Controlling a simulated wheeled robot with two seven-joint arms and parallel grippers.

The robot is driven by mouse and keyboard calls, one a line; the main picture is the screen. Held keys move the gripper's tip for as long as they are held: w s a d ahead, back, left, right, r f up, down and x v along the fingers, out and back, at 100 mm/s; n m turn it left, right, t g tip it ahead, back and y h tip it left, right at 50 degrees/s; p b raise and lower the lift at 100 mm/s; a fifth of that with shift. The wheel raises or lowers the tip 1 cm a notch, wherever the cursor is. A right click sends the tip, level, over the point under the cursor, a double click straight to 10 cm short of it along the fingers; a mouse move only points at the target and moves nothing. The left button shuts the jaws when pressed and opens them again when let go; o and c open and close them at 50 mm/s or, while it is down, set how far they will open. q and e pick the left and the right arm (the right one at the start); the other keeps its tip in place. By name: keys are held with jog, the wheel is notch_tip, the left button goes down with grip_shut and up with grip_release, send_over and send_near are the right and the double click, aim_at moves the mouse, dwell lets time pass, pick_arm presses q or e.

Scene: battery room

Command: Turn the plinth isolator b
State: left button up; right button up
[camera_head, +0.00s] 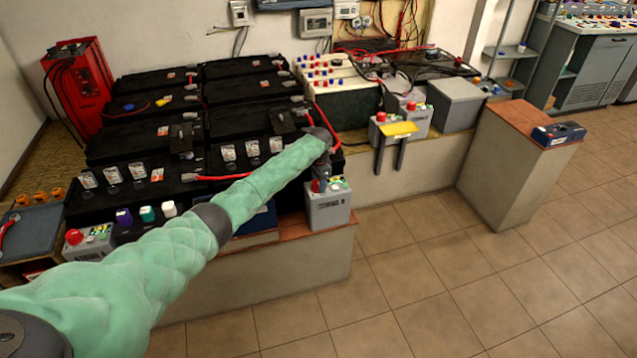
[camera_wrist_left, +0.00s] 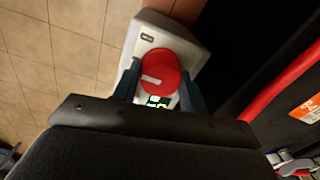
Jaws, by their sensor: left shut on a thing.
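The isolator on the wooden-topped plinth is a grey box (camera_head: 328,208) at the front right corner of the battery bank. Its red round knob (camera_wrist_left: 160,72) has a white mark pointing left in the left wrist view, with small green and yellow labels beside it. My left gripper (camera_wrist_left: 161,84) is shut on this knob, one finger on each side. In the head view the left gripper (camera_head: 320,180) reaches down over the box from above and hides most of the knob. My right gripper is not in view.
Black batteries (camera_head: 240,90) with red cables lie left of and behind the gripper. A similar grey red-knobbed box (camera_head: 90,242) stands at left; another (camera_head: 400,124), with a yellow plate (camera_head: 398,129), stands farther back. The tiled floor (camera_head: 420,270) at right is clear.

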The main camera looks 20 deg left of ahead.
pick_arm(q)
jog(key=o, duration=1)
jog(key=shift+c, duration=0.2)
jog(key=shift+r, duration=0.15)
jog(key=shift+r, duration=0.35)
jog(key=shift+s+r+b, duration=0.1)
jog(key=shift+r+b, duration=0.7)
jog(key=shift+r, duration=2.6)
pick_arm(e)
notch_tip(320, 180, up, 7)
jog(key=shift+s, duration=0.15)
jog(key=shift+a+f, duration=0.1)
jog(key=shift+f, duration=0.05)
